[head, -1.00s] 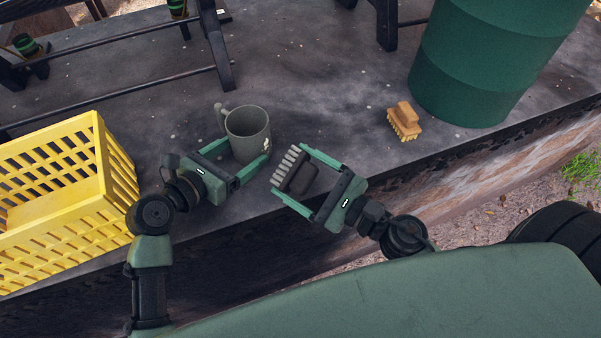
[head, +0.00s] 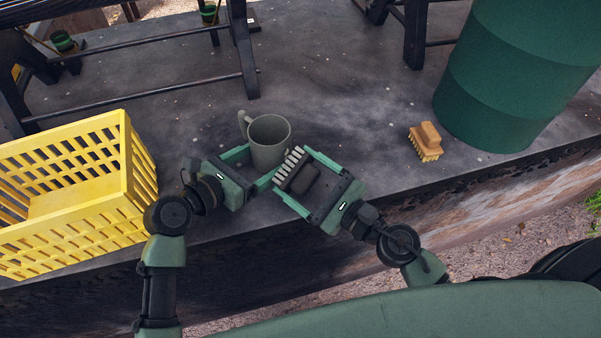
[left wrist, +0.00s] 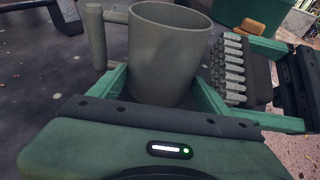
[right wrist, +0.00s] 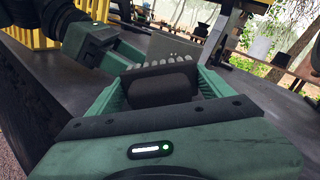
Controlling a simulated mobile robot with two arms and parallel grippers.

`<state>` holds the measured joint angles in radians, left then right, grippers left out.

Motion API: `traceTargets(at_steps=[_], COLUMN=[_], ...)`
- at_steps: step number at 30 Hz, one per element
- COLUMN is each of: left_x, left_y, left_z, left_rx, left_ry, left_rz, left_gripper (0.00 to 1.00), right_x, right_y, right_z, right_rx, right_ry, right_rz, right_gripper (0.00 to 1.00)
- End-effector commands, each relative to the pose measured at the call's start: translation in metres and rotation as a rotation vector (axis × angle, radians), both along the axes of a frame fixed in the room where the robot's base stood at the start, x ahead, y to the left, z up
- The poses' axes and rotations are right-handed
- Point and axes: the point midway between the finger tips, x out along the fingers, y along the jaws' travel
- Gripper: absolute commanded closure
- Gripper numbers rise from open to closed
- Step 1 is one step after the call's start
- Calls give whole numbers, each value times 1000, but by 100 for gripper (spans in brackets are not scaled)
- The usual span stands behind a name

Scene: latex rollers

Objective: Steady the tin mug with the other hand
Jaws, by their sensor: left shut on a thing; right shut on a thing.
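The grey tin mug (head: 269,141) stands upright on the dark work surface, its handle towards the upper left. My left gripper (head: 255,165) is shut on the mug, with a finger on each side of its body; the left wrist view shows the mug (left wrist: 165,55) between the fingers. My right gripper (head: 291,180) is shut on a dark brush with pale bristles (head: 300,175). The bristles face the mug and are close to its lower right side; I cannot tell whether they touch. In the right wrist view the dark brush (right wrist: 160,84) sits between the fingers.
A yellow crate (head: 126,150) stands at the left, near my left arm. A wooden brush (head: 426,141) lies to the right, beside a large green drum (head: 510,70). A dark rack (head: 240,50) stands behind the mug. The surface's front edge (head: 390,205) runs near my grippers.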

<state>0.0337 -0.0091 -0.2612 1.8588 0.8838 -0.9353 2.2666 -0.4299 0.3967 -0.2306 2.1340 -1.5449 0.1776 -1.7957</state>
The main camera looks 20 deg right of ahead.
Motion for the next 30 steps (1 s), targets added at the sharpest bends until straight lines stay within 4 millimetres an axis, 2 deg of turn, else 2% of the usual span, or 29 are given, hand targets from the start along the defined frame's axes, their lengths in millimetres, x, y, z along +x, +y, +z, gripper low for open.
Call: traceTargets(at_steps=[21, 30], left_x=[0, -2], left_y=[0, -2], left_z=[0, 0], left_rx=[-1, -1], left_ry=[0, 1], left_rz=[-1, -6], left_gripper=[71, 71], right_x=[6, 12], right_y=[4, -5], right_z=[0, 0], right_rx=[1, -2], right_ry=[1, 0], right_rz=[0, -5], right_gripper=[74, 74])
